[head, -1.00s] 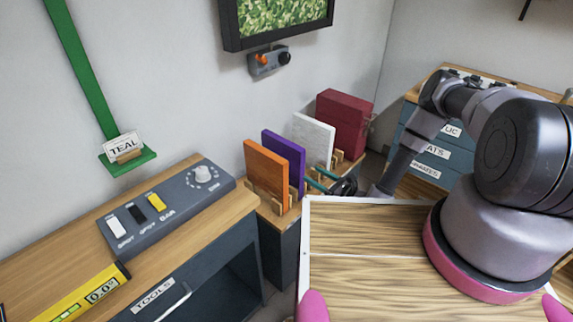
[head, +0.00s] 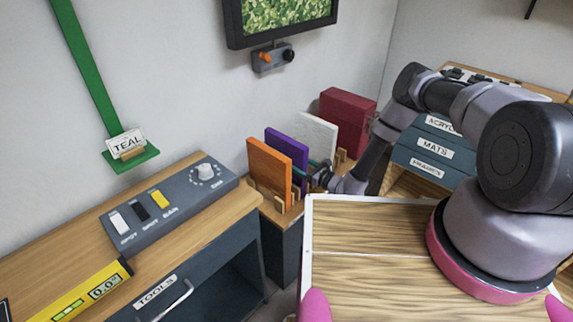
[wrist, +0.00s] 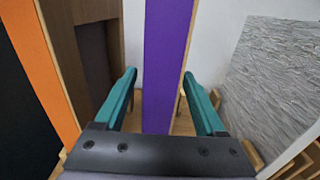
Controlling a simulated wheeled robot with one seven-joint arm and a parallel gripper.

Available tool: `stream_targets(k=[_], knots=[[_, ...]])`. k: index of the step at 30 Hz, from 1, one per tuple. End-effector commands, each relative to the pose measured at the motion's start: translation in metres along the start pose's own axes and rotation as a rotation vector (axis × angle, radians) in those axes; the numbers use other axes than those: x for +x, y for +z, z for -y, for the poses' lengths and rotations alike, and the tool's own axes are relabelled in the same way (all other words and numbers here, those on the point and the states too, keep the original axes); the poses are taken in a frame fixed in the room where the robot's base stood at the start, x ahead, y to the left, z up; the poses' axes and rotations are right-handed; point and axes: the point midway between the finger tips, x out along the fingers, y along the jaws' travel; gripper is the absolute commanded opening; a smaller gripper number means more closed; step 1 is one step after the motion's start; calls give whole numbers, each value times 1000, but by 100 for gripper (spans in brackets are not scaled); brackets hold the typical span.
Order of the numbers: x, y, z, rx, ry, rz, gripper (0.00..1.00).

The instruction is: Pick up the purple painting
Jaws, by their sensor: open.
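The purple painting (head: 287,147) stands upright in a wooden rack, between the orange painting and the white one. In the wrist view the purple painting (wrist: 165,62) is seen edge-on in the middle. My gripper (wrist: 170,98) is open, with one teal finger on each side of the purple edge and a visible gap on both sides. In the head view my gripper (head: 316,172) is at the near side of the rack, partly hidden by its own wrist.
The orange painting (head: 269,170) stands close on the left, and the white textured painting (head: 317,135) on the right. A dark red box (head: 347,118) is behind them. The wooden rack (head: 341,157) holds the paintings near the wall.

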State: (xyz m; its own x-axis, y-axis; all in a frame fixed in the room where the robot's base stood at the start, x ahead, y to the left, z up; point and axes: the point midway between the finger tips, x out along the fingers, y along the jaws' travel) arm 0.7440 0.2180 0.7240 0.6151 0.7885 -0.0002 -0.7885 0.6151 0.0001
Motion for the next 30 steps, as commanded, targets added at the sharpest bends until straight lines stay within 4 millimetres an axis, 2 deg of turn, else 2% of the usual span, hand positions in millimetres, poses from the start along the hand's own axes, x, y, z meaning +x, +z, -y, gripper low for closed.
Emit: stream_targets(k=[2, 6, 7, 8, 30], knots=[[0, 0, 0, 0, 0, 0, 69], [0, 0, 0, 0, 0, 0, 15], [0, 0, 0, 0, 0, 0, 4], [0, 0, 0, 0, 0, 0, 0], [0, 0, 0, 0, 0, 0, 0]])
